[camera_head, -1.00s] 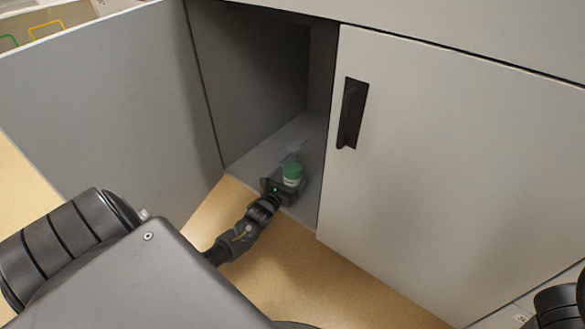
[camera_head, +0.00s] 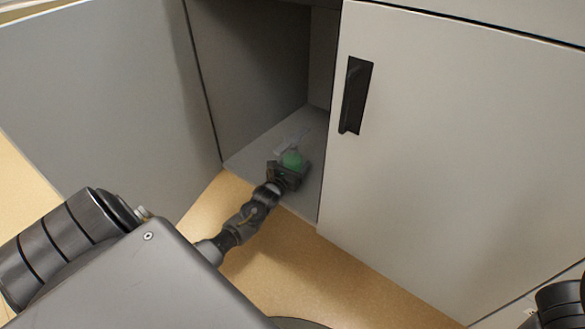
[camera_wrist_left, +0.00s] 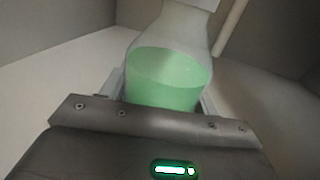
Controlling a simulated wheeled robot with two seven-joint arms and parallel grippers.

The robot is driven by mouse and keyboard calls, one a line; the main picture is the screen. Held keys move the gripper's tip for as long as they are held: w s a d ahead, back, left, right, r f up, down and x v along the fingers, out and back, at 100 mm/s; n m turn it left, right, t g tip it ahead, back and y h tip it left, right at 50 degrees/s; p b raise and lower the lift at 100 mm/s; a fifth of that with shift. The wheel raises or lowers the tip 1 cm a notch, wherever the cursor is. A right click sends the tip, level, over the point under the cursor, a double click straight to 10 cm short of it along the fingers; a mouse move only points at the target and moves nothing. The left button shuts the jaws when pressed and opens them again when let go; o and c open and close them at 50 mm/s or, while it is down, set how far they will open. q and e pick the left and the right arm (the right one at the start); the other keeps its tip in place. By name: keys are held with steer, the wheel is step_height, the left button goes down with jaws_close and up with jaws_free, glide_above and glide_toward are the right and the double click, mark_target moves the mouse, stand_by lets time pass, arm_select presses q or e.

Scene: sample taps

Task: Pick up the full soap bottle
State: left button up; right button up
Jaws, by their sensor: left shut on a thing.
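The soap bottle (camera_head: 292,159) holds green liquid and is inside the open cabinet, above or on its grey floor; I cannot tell whether it touches. My left gripper (camera_head: 291,167) reaches in from the front and is shut on the bottle. In the left wrist view the clear bottle (camera_wrist_left: 168,78) stands between the two fingers (camera_wrist_left: 165,97), with green liquid in its lower part and a pale neck at the top. The fingers partly hide its lower end. My right gripper is not in view.
The left cabinet door (camera_head: 95,95) is swung open. The right door (camera_head: 440,150), with a black handle (camera_head: 355,95), is shut and close to the right of the gripper. The cabinet floor (camera_head: 250,160) is bare left of the bottle. Tan floor (camera_head: 300,270) lies in front.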

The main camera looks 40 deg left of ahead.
arm_select(q)
steer(key=shift+c, duration=1.1)
steer(key=shift+r, duration=0.1)
